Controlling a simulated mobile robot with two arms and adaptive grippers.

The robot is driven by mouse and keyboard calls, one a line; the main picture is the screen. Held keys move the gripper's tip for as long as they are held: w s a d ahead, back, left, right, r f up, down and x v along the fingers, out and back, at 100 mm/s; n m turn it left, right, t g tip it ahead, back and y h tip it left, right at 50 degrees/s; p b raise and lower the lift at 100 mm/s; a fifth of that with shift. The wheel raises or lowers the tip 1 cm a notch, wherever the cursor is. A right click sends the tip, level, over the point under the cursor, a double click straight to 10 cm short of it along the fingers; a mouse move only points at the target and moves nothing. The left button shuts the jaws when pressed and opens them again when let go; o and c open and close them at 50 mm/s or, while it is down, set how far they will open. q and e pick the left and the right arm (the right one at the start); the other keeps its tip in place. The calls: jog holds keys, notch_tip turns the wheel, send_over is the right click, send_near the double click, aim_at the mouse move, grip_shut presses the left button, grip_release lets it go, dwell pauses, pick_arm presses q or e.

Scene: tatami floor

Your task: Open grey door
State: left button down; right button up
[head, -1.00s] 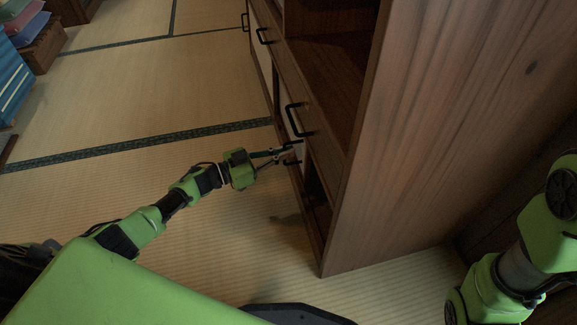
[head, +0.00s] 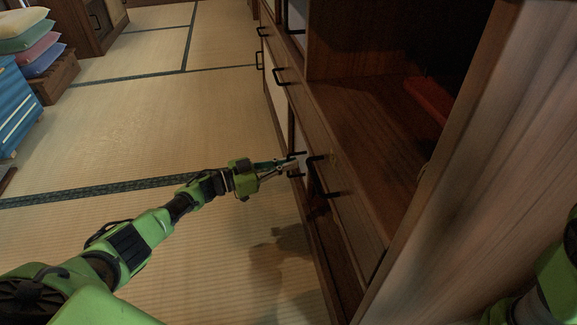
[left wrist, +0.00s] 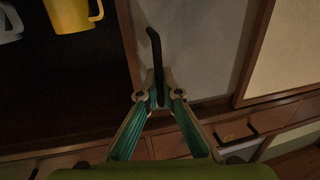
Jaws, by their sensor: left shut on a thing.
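In the left wrist view the grey door (left wrist: 200,45) fills the upper middle, with a dark upright bar handle (left wrist: 154,55) on its left part. My left gripper (left wrist: 157,98) is shut on the lower part of this handle. To the left of the door's brown frame, a dark cabinet interior shows. In the head view my left gripper (head: 299,164) is at the low front of the wooden cabinet (head: 375,225), below the drawer row. The door is seen nearly edge-on there. My right gripper is out of view; only green parts of that arm show at the right edge.
A yellow mug (left wrist: 72,14) and a white mug (left wrist: 9,24) stand inside the dark interior. Black drawer handles (head: 280,76) stick out from the cabinet front. A red item (head: 428,99) lies in the upper compartment. The tatami (head: 170,110) left of the cabinet is clear.

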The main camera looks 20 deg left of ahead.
pick_arm(q)
jog(key=shift+f, duration=0.1)
jog(key=c, duration=2.2)
grip_release()
jog(key=shift+c, duration=0.2)
jog(key=shift+a, duration=0.1)
jog(key=v, duration=1.2)
jog(key=shift+s, duration=0.1)
